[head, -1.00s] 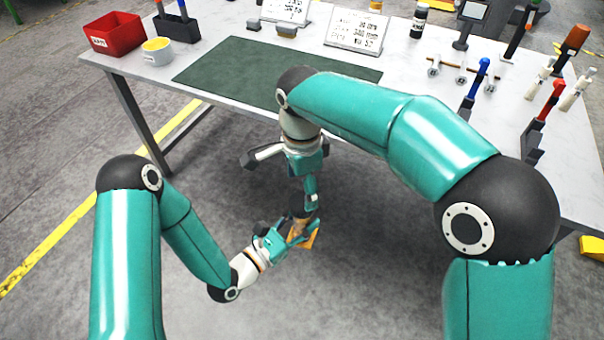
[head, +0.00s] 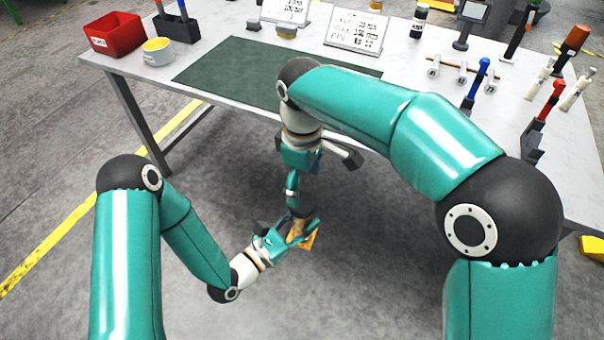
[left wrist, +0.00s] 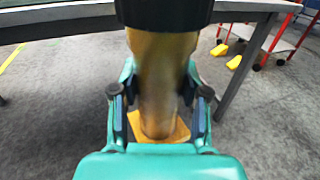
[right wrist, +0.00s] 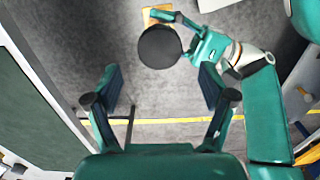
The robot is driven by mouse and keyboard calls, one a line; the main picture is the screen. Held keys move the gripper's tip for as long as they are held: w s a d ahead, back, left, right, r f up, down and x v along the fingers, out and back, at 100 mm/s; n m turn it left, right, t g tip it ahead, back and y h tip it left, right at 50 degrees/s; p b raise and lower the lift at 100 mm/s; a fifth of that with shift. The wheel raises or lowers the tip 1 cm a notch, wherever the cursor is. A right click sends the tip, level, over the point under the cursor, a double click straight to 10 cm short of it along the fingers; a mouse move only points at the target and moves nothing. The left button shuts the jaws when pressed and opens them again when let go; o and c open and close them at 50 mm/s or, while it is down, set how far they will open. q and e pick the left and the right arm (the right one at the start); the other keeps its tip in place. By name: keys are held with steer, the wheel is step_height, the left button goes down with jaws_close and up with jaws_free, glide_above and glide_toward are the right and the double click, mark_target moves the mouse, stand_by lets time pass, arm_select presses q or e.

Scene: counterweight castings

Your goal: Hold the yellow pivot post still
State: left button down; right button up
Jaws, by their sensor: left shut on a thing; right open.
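The yellow pivot post (head: 298,229) stands on a square yellow base (head: 312,242) in front of the table. In the left wrist view its shaft (left wrist: 160,75) rises from the base, with a black cap (left wrist: 165,12) on top. My left gripper (head: 287,236) is shut on the post, with one finger on each side. In the right wrist view the round black cap (right wrist: 160,46) shows beyond my right gripper (right wrist: 160,78), whose fingers are spread and empty. In the head view my right gripper (head: 294,190) points down above the post; its arm hides part of it.
Open grey floor surrounds the post.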

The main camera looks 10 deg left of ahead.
mark_target(302, 202)
steer(key=n, duration=0.4)
steer(key=shift+r, duration=0.2)
steer(key=n, duration=0.4)
steer(key=shift+r, duration=0.25)
steer(key=shift+r+n, duration=0.1)
steer(key=shift+n, duration=0.4)
steer(key=shift+w+a+r, duration=0.1)
steer(key=shift+r, duration=0.25)
steer(key=shift+f, duration=4.05)
